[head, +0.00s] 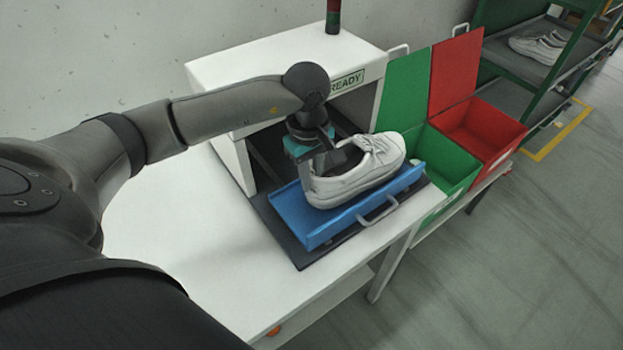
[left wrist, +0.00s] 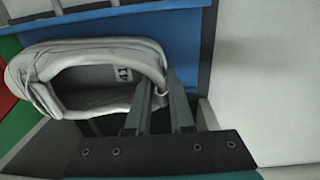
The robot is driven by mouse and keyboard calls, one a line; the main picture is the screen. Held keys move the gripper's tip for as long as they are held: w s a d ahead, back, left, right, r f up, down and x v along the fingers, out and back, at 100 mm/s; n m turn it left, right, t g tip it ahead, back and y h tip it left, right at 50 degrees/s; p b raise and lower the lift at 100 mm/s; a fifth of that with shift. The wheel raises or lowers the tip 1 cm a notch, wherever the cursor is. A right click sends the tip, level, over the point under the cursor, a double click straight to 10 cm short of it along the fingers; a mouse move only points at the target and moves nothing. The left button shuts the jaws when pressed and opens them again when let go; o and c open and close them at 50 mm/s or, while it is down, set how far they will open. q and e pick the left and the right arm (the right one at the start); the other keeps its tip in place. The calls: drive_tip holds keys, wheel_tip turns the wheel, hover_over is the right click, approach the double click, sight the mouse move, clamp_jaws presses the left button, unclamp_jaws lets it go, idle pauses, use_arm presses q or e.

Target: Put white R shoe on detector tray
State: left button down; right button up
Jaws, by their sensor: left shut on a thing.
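The white shoe (head: 362,178) is upright on or just above the blue detector tray (head: 290,205), with its toe pointing to the upper right. My left gripper (head: 322,172) comes from above and is shut on the heel end of the shoe. In the left wrist view the fingers (left wrist: 160,108) are at the heel rim of the shoe (left wrist: 100,60), and the number 41 shows inside it. I cannot tell whether the sole touches the tray. No R mark is visible on the shoe. My right gripper is not in view.
The white detector box (head: 260,60) with a READY sign stands behind the tray. A green bin (head: 440,170) and a red bin (head: 490,130) are to the right. A rack (head: 515,75) with white shoes stands at the back right. The white table (head: 190,240) is clear at left.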

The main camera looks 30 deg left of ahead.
use_arm(q)
drive_tip(key=shift+f, duration=0.5)
drive_tip(key=shift+f, duration=0.15)
drive_tip(key=c, duration=0.8)
unclamp_jaws()
drive_tip(key=r, duration=1.2)
drive_tip(key=shift+s+a+r, duration=0.1)
drive_tip(key=shift+s+r, duration=0.05)
drive_tip(key=shift+s, duration=0.1)
